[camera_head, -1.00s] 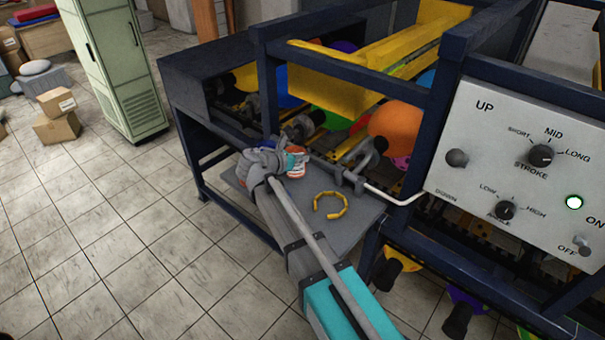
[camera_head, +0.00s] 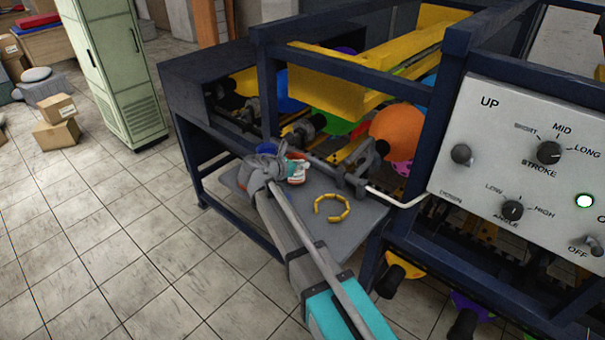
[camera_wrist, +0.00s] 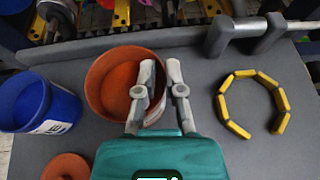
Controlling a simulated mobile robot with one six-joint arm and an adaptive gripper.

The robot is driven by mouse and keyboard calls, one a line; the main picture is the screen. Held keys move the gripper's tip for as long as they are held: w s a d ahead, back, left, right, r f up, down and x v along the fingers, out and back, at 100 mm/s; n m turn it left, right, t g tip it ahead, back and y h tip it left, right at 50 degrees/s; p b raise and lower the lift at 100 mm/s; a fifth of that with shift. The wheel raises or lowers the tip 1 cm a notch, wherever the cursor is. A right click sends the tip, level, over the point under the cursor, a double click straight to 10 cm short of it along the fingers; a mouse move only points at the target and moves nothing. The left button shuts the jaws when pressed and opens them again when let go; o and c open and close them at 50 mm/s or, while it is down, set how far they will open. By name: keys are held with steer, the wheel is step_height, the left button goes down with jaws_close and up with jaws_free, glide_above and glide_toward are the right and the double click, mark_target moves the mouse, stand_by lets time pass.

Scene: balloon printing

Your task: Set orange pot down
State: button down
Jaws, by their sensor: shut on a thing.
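The orange pot (camera_wrist: 112,88) is open at the top and shows in the middle of the wrist view. In the head view it shows partly behind my gripper, as an orange patch with a white label (camera_head: 298,171). My gripper (camera_wrist: 162,84) is shut on the pot's right wall, one finger inside the rim and one outside. The gripper also shows over the grey shelf (camera_head: 350,218) in the head view (camera_head: 282,172). The pot looks upright, at or just above the shelf; its base is hidden, so I cannot tell whether it touches.
A blue pot (camera_wrist: 40,102) stands left of the orange pot. An orange round piece (camera_wrist: 66,166) lies at the lower left. A broken ring of yellow segments (camera_wrist: 228,108) lies on the right. The machine's bar and clamps (camera_wrist: 215,38) run along the back.

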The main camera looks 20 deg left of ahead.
steer(key=shift+f+b, duration=0.55)
steer(key=shift+f, duration=0.35)
steer(key=shift+f, duration=0.15)
steer(key=c, duration=0.7)
jaws_free()
steer(key=shift+c, duration=0.2)
steer(key=shift+s+r, duration=0.1)
steer(key=shift+r, duration=0.2)
steer(key=shift+s+a+r+p, duration=0.1)
steer(key=shift+s+a+p, duration=0.1)
steer(key=shift+s+p, duration=0.1)
steer(key=p+v, duration=0.4)
steer(key=v, duration=0.7)
steer(key=shift+w+d, duration=0.1)
